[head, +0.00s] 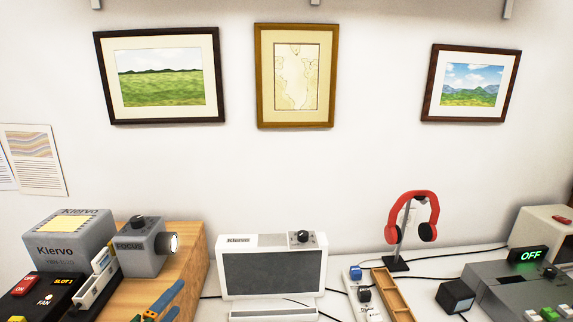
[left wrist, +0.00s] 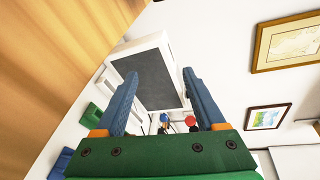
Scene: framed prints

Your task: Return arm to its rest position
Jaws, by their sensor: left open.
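My left gripper (head: 178,297) shows at the bottom of the head view, low in front of the wooden box's right side. Its blue fingers are apart, with nothing between them. In the left wrist view the open fingers (left wrist: 160,78) point toward the white unit with a dark panel (left wrist: 143,80). My right gripper is in neither view. Three framed prints hang on the wall: a green field in a dark frame (head: 160,77), a map in a golden-brown frame (head: 296,76), and mountains in a dark brown frame (head: 472,84).
The wooden box (head: 190,255) stands close to my left gripper. The white Kiervo unit (head: 272,273) is right of it. A red headphone on a stand (head: 413,220), a wooden tray (head: 393,295), a power strip and cables lie further right.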

